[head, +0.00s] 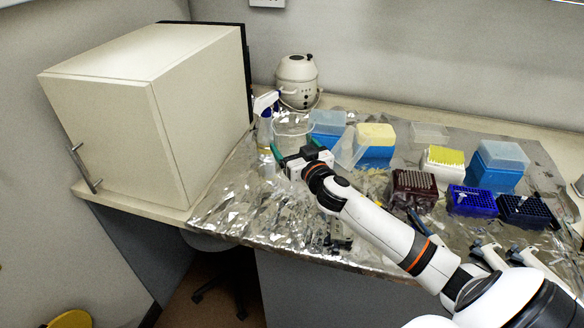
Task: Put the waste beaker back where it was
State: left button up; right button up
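The waste beaker looks like the clear glass vessel (293,129) on the foil-covered bench, to the right of the spray bottle and in front of the white centrifuge. My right gripper (296,147), on the arm coming in from the lower right, is at the beaker's near side. Its green-tipped fingers are spread apart, one at each side of the beaker's lower part. I cannot tell whether they press on the glass or only stand around it. The beaker's base is hidden behind the gripper; it looks upright. My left gripper is not in view.
A spray bottle (264,130) stands close left of the beaker, beside a big cream cabinet (150,110). The centrifuge (297,82) is behind. Blue tip boxes (374,155), a brown rack (414,186), blue racks (471,200) and pipettes (490,256) are to the right. Front-left foil is clear.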

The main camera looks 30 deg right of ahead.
jog(key=shift+f+b, duration=0.35)
jog(key=shift+f, duration=2.4)
jog(key=shift+f, duration=0.25)
jog(key=o, duration=0.9)
jog(key=shift+r, duration=0.1)
jog(key=shift+o, duration=0.2)
jog(key=shift+r, duration=0.15)
jog(key=s, duration=0.3)
jog(key=s+a+b, duration=0.1)
jog(key=s, duration=0.3)
jog(key=s+b, duration=0.1)
jog(key=s, duration=0.3)
jog(key=shift+a, duration=0.3)
jog(key=shift+s, duration=0.4)
